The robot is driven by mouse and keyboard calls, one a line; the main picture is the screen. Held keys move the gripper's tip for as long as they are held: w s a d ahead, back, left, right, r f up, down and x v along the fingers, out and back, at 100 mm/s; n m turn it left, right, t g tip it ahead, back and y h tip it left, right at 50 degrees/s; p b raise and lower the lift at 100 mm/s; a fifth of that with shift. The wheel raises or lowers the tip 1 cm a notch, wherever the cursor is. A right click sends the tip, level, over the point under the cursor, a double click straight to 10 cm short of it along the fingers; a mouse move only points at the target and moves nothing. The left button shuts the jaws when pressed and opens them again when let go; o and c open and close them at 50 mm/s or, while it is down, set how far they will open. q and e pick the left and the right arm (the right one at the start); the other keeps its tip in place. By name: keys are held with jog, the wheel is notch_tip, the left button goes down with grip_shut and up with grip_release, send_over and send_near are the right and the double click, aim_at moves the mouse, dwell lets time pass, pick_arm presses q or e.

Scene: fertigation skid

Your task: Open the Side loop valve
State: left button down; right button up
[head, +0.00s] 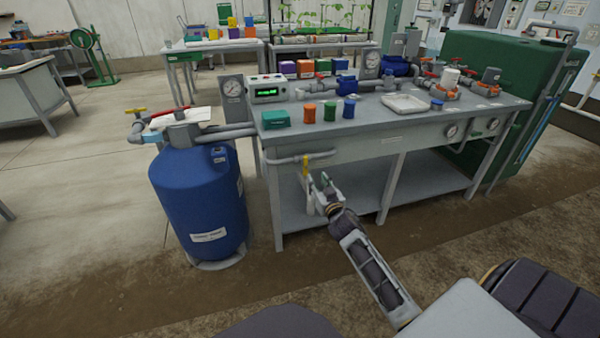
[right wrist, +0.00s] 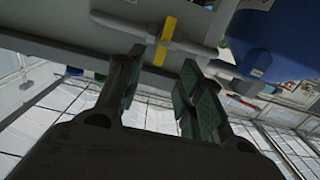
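A yellow valve handle (head: 305,166) sits on a short grey side pipe (head: 322,155) at the bench's front left corner. I take it for the Side loop valve. The handle stands roughly upright, across the pipe. In the right wrist view the handle (right wrist: 166,40) lies just beyond the fingertips, roughly between them in the picture. My right gripper (head: 318,182) is open and empty, just below and in front of the handle; its green-padded fingers (right wrist: 160,85) are apart and do not appear to touch it. My left gripper is not in view.
A blue tank (head: 200,205) with a red-handled valve (head: 168,112) stands left of the bench. The bench top (head: 375,118) carries gauges, coloured containers, a white tray (head: 406,103) and red-handled valves. A lower shelf (head: 345,208) lies behind my gripper. The floor in front is clear.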

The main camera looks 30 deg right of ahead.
aim_at(306, 161)
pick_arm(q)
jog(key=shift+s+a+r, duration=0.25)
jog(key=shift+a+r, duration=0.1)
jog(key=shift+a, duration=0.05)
pick_arm(e)
jog(key=shift+s+a+r, duration=0.2)
jog(key=shift+a+r, duration=0.15)
jog(key=shift+r, duration=0.2)
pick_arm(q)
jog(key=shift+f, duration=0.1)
